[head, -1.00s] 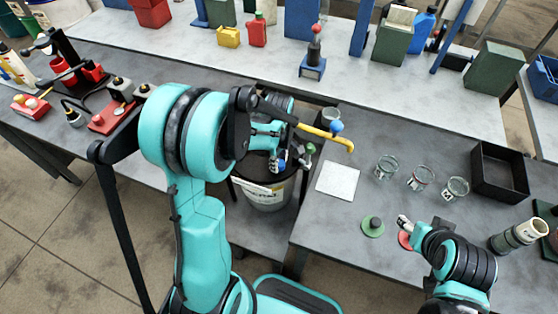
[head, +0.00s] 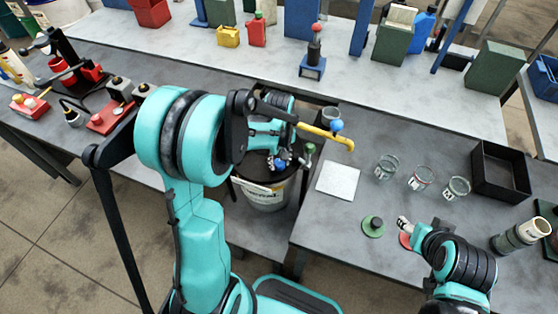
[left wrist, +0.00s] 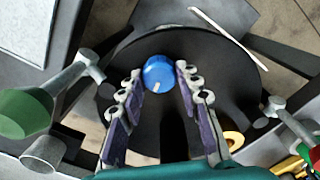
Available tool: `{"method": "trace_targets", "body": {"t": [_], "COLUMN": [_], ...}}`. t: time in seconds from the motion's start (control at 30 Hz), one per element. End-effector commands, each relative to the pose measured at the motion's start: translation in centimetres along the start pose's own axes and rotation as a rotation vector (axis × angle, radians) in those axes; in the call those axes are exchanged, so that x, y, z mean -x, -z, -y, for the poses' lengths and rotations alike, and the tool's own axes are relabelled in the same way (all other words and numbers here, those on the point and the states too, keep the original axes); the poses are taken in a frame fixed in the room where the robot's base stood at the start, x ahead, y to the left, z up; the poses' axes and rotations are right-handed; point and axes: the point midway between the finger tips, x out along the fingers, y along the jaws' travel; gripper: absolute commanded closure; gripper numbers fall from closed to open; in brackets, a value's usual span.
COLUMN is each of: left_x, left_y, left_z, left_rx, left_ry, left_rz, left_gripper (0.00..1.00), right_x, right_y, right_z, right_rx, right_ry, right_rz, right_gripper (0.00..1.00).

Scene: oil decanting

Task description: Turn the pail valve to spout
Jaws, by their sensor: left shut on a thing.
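The white pail (head: 264,196) with a black lid stands low in the gap beside the right table in the head view. The lid also shows in the left wrist view (left wrist: 215,62). A blue knob with a pale mark (left wrist: 158,72) sits between the fingers of my left gripper (left wrist: 160,80), which is shut on it. In the head view my left gripper (head: 279,160) is over the lid, partly hidden by my arm. A yellow spout pipe (head: 325,137) reaches right, by a blue ball (head: 336,127). My right gripper (head: 403,225) is near a red disc; its opening is unclear.
A green knob (head: 309,149) stands close right of my left gripper. A white square pad (head: 338,181), several glass beakers (head: 421,178) and an open black box (head: 500,172) are on the right table. A green disc (head: 372,226) lies near the front edge.

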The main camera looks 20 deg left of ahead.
Motion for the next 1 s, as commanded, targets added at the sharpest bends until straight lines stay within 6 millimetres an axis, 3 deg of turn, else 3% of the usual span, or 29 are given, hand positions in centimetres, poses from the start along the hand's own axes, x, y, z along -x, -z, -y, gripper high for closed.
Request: {"method": "trace_targets", "body": {"t": [0.6,1.0], "left_x": [-0.04,-0.03], "left_y": [-0.06,-0.1], "left_z": [-0.12,-0.16], "left_rx": [-0.583,-0.874], "left_ry": [0.0,0.0], "left_rz": [0.0,0.0], "left_gripper": [0.95,0.95], "right_x": [-0.46,-0.6], "right_y": [-0.33,-0.43], "right_z": [0.0,0.0], "right_rx": [0.0,0.0], "right_ry": [0.0,0.0], "right_rz": [0.0,0.0], "right_gripper": [0.48,0.48]}}
